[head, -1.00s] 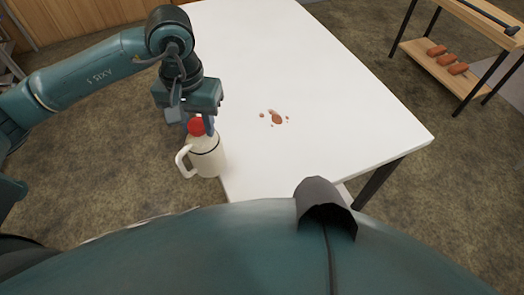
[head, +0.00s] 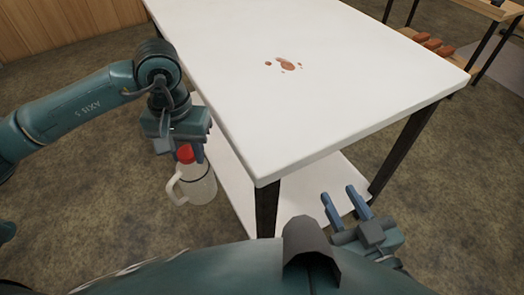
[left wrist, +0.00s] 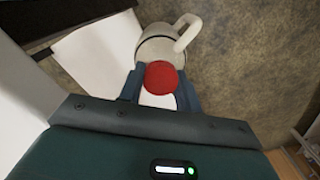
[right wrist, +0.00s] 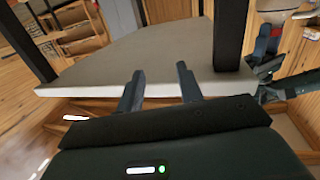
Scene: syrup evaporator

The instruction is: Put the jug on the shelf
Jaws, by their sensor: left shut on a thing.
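The cream jug (head: 197,188) with a red cap (head: 185,153) and a side handle hangs roughly upright left of the white table. My left gripper (head: 188,157) is shut on its top, the fingers on either side of the cap. The left wrist view shows the jug (left wrist: 158,48) beyond the fingertips, handle to the right. The table's white lower shelf (head: 337,172) shows under the tabletop; the jug appears beside its left edge. My right gripper (head: 345,195) is open and empty near the shelf's front. In the right wrist view a pale board (right wrist: 150,62), apparently this shelf, lies beyond its fingers.
The white tabletop (head: 300,105) carries only brown spills (head: 287,65). Dark table legs (head: 267,208) stand at the shelf's corners. The visible shelf parts are bare; the tabletop hides the rest. A wooden rack (head: 470,45) with several reddish-brown blocks stands at the far right.

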